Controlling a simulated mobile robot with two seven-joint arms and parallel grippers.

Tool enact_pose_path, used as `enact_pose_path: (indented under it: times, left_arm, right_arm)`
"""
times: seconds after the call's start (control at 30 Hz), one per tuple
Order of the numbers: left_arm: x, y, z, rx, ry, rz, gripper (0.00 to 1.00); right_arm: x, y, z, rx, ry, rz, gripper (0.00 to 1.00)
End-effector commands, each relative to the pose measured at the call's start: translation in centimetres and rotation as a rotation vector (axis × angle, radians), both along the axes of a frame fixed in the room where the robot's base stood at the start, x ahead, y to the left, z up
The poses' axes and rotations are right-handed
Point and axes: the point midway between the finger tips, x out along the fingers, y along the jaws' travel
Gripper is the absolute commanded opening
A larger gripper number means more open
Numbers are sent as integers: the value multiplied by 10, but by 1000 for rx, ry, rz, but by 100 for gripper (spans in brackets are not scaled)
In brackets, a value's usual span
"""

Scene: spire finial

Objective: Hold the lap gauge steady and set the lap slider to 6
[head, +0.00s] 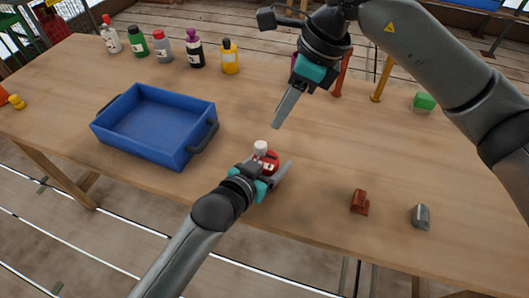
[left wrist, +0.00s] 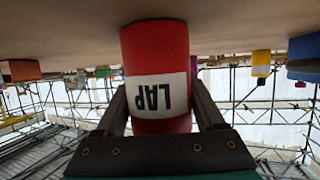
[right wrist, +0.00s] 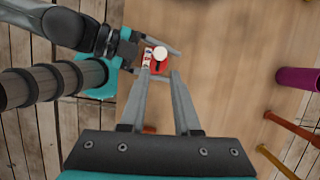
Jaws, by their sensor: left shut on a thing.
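The lap gauge (head: 270,157) is a red body standing near the table's front edge, with a white knob (head: 261,147) on top. In the left wrist view the gauge (left wrist: 155,50) shows a white "LAP" label, upside down. My left gripper (head: 274,172) is shut on the gauge, one finger on each side. In the right wrist view the white knob (right wrist: 160,53) stands beside a dark slot on the gauge's red top. The slider's setting and marks are too small to read. My right gripper (head: 281,117) is open and empty, above and behind the gauge.
A blue tray (head: 150,128) sits left of the gauge. Several bottles (head: 195,50) line the back edge. A brown block (head: 360,202) and a grey block (head: 421,216) lie at front right. A green block (head: 424,102) is at back right.

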Motion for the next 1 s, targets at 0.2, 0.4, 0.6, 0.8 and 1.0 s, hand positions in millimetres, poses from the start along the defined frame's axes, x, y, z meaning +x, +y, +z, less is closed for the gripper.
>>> enact_pose_path:
  times: [0.2,0.4,0.6,0.8,1.0]
  left_arm:
    - [0,0,-1,1,0,0,7]
    - [0,0,-1,2,1,0,7]
    - [0,0,-1,2,1,0,7]
    - [0,0,-1,2,1,0,7]
    - [0,0,-1,2,1,0,7]
  right_arm:
    - [0,7,1,12,100,-216,5]
    - [0,16,1,17,228,-502,0]
    - [-1,25,1,14,355,-791,0]
    - [-1,33,2,3,476,-1082,0]
    - [-2,41,3,-16,588,-1377,0]
